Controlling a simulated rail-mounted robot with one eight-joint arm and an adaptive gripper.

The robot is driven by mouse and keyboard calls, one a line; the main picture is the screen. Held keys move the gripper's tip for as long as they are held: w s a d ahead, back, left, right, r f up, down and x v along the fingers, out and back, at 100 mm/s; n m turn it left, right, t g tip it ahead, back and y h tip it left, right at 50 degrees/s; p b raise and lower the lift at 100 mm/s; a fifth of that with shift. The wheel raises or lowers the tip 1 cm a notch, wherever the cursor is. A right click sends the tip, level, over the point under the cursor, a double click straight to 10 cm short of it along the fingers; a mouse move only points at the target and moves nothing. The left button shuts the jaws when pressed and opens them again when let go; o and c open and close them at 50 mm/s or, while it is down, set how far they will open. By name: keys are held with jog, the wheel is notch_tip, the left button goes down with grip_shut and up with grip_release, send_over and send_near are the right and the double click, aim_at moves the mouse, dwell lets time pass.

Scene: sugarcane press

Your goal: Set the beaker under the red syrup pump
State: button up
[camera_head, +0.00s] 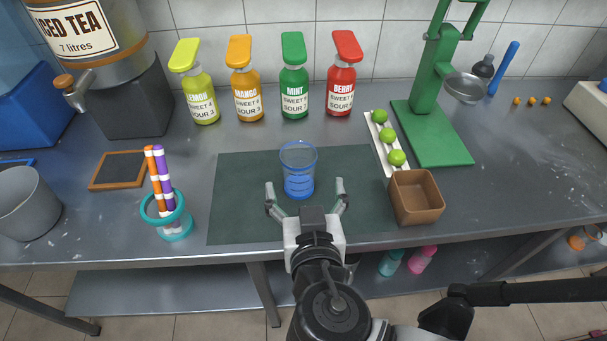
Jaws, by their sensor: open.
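The blue-tinted clear beaker (299,171) stands upright on the dark green mat (240,200). My gripper (306,190) is open, with its two fingers spread in front of and to either side of the beaker's lower part. I cannot tell whether the fingers touch it. The red syrup pump (341,88), labelled BERRY, stands at the back of the counter, right of the beaker. It has a red top.
Green (294,82), orange (246,84) and yellow (199,92) pumps stand left of the red one. A white tray of green fruit (379,138), a brown box (416,195) and a green press (430,125) are right. A teal holder (175,222) stands left.

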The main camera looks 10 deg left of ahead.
aim_at(297, 147)
jog(key=b+x, duration=0.3)
jog(key=x, duration=0.9)
jog(key=shift+w+a+f+b, duration=0.15)
jog(key=shift+w+a+b, duration=0.1)
jog(key=shift+b, duration=0.1)
jog(key=c, duration=1.5)
